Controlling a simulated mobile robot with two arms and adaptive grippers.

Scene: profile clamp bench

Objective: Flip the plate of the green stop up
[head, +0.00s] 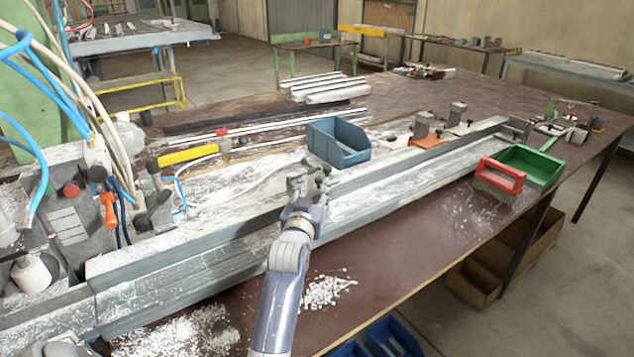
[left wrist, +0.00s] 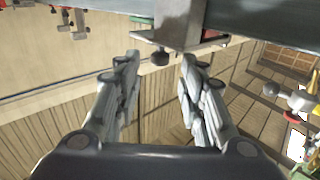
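My left gripper (head: 307,184) is over the long metal profile rail, near its middle, in the head view. In the left wrist view its two fingers (left wrist: 160,62) are spread apart, with nothing gripped. A small green part (left wrist: 141,19) shows beside the block. In the head view a small greenish piece (head: 326,172) is by the fingertips, mostly hidden by the gripper. I cannot make out the plate's angle clearly.
A blue bin (head: 338,142) stands behind the rail. An orange-based stop (head: 428,141) sits farther right. A red-handled brush (head: 500,176) and a green tray (head: 532,165) lie at the right front.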

